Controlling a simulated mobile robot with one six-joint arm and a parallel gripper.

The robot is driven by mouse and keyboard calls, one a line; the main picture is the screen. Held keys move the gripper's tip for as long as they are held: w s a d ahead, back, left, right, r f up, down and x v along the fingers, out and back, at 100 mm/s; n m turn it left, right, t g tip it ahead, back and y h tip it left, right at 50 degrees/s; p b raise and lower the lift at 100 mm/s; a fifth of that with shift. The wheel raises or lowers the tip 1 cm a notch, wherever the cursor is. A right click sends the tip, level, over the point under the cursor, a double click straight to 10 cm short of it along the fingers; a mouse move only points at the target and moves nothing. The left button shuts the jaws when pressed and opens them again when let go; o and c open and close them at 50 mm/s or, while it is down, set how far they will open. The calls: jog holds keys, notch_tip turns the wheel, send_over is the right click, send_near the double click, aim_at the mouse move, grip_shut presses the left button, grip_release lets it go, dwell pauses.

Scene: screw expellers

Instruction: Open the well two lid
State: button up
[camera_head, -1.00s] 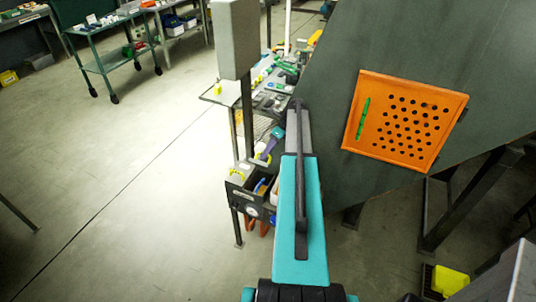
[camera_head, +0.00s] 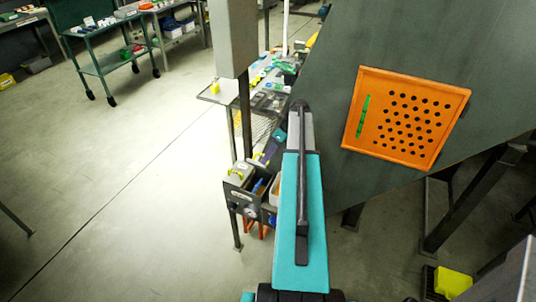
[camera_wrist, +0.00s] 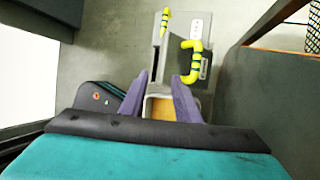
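I cannot tell for sure which part is the well two lid. An orange panel (camera_head: 425,153) with many round holes and a green handle (camera_head: 363,117) lies shut against the dark sloped machine side. In the wrist view, a grey box (camera_wrist: 178,68) carries a bent yellow-green striped handle (camera_wrist: 193,62) and a straight yellow-green striped piece (camera_wrist: 165,21). My gripper (camera_wrist: 163,78) has two purple fingers, apart and empty, in front of the grey box and short of the bent handle. In the head view my arm partly hides the gripper.
The sloped dark machine (camera_head: 440,40) fills the right. The floor at left is open.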

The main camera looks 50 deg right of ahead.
jog(key=s+a+b, duration=0.2)
jog(key=s+a, duration=0.4)
jog(key=s, duration=0.1)
jog(key=shift+r, duration=0.45)
jog(key=shift+s, duration=0.1)
jog(key=shift+a+f, duration=0.15)
jog(key=shift+a, duration=0.05)
jog(key=c, duration=0.7)
jog(key=a+f+n, duration=0.2)
jog(key=a+f, duration=0.1)
jog(key=w+a+f+n+g, duration=0.1)
jog(key=a+f+n, duration=0.1)
jog(key=a+f, duration=0.1)
jog(key=w+a+f+n+g, duration=0.1)
jog(key=a+f+n, duration=0.1)
jog(key=a, duration=0.3)
jog(key=shift+a+f, duration=0.25)
jog(key=shift+f, duration=0.45)
grip_shut()
jog(key=s+a+f+n+g, duration=0.3)
jog(key=a+f+n, duration=0.65)
jog(key=a, duration=0.35)
jog(key=s+a+f+n+g+h, duration=0.4)
jog(key=s+a+f+n, duration=0.9)
jog(key=s+a+n, duration=0.3)
jog(key=shift+s+a+f+n+h, duration=0.3)
jog(key=shift+s+a+n+h, duration=0.1)
jog(key=shift+s+n, duration=0.45)
